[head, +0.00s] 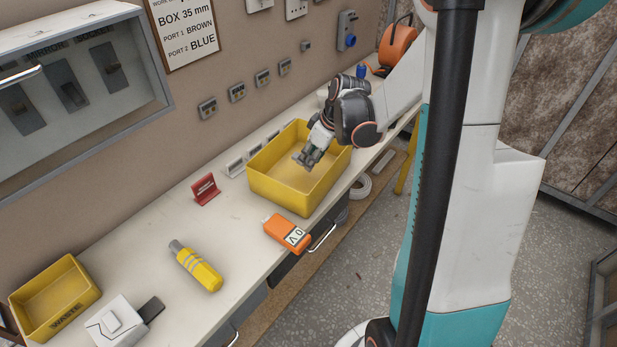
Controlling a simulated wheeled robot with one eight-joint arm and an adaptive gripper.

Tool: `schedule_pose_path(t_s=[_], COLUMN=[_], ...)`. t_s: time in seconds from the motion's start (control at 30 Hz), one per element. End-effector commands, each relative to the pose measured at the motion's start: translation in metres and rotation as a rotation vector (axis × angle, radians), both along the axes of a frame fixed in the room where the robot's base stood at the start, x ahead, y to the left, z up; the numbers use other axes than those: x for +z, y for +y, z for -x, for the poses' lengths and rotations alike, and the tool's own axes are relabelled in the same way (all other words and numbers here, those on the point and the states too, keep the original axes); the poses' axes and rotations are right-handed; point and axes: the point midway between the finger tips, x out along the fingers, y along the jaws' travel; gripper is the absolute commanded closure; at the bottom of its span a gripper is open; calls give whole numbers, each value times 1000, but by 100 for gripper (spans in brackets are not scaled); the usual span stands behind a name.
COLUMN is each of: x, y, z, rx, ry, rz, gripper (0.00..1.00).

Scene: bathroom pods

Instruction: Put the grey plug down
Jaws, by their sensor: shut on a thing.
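My gripper (311,154) is at the end of my arm, pointing down over the large yellow bin (277,192) on the bench. It is shut on a small grey piece, the grey plug (303,160), at its fingertips. The plug is over or inside the bin's opening; I cannot tell how far it is above the bin's floor. Most of the plug is hidden by the fingers or too small to make out.
The bench (150,233) also holds an orange meter (287,233), a yellow tool (197,267), a red sign (205,189), a white device (122,322) and a yellow waste bin (54,300). A glass-fronted case (75,80) hangs at left. Bare bench lies left of the sign.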

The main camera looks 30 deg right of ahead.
Motion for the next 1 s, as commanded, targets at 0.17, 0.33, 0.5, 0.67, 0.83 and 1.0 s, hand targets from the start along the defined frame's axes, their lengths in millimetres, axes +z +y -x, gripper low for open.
schedule_pose_path(t_s=[0.17,0.33,0.5,0.67,0.83,1.0], x=[-16,-35,-53,-51,-54,-54], y=[0,0,0,0,0,0], z=[0,0,0,0,0,0], rx=[0,0,0,0,0,0], ry=[0,0,0,0,0,0], rz=[0,0,0,0,0,0], gripper=[100,100,100,100,100,54])
